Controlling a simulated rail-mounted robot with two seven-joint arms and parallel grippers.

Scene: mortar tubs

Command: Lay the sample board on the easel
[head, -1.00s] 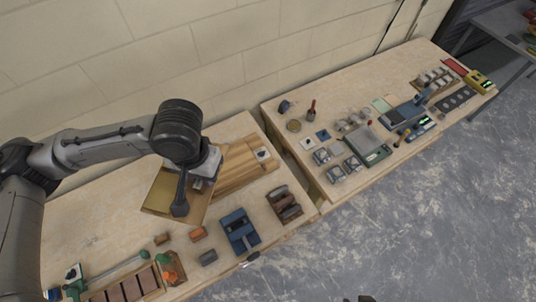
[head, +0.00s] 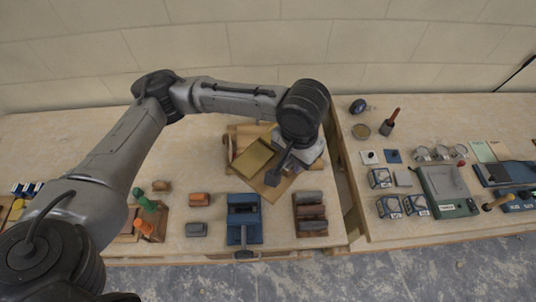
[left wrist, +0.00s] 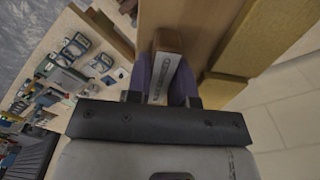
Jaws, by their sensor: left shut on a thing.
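The sample board (head: 268,185) is a tan wooden board with a gold-coloured slab on its face. It hangs tilted at my left gripper (head: 275,170). In the left wrist view, the dark fingers of my left gripper (left wrist: 162,85) are shut on a brown end piece with a grey label, and the board (left wrist: 205,22) extends beyond it. What seems to be the easel (head: 243,132), a wooden piece with slats, lies behind and below the board, partly hidden by it and my arm. I cannot tell whether they touch. My right gripper is not in view.
A blue fixture (head: 244,213) and a rack of dark bricks (head: 311,212) stand near the table's front edge. Small blocks (head: 199,199) lie to the left. A second table at the right holds a green scale (head: 446,190) and several small items.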

